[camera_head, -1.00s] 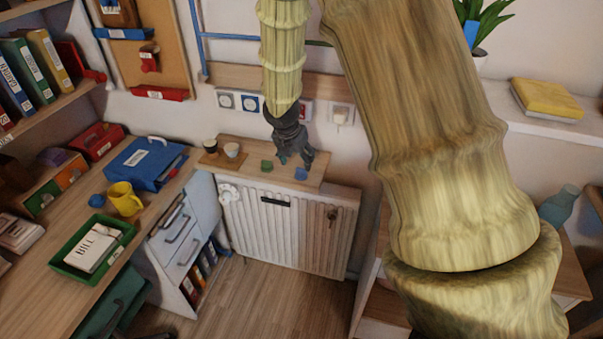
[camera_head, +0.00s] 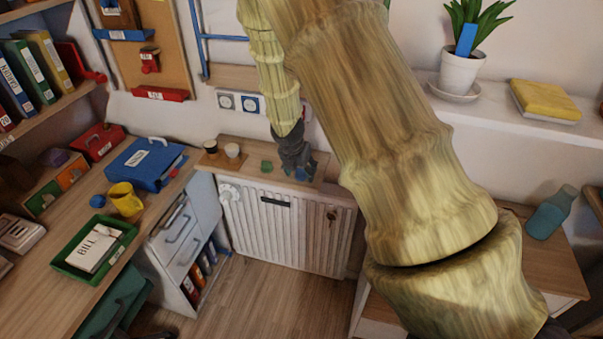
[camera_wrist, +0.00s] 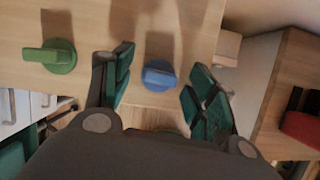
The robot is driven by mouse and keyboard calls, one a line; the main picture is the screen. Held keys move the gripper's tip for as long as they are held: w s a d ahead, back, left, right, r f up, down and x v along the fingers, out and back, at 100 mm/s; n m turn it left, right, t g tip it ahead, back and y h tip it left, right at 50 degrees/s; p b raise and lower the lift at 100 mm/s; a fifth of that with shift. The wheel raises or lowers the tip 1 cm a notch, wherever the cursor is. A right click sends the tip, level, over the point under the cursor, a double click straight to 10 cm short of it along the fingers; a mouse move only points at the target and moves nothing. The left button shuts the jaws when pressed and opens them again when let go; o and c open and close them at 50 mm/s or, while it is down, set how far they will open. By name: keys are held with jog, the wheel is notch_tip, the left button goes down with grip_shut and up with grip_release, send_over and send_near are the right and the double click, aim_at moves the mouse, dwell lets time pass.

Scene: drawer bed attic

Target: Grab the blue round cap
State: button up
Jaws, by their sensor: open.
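The blue round cap (camera_wrist: 160,75) lies on a small wooden shelf (camera_wrist: 110,22), close to its edge, and has a raised ridge on top. In the wrist view it sits between the two open fingers of my gripper (camera_wrist: 152,88), with clear gaps on both sides. In the head view my gripper (camera_head: 297,168) points down over the right part of the shelf and mostly hides the cap, with only a bit of blue showing. A similar green cap (camera_wrist: 58,56) lies to the left, outside the fingers; it also shows in the head view (camera_head: 266,166).
A white radiator (camera_head: 280,230) is below the shelf. The wall with dials (camera_head: 238,102) rises close behind. A potted plant (camera_head: 460,72) stands on a ledge at right.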

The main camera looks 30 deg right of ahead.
jog(key=shift+c, duration=0.2)
jog(key=c, duration=0.8)
jog(key=shift+o, duration=0.2)
jog(key=shift+r, duration=0.15)
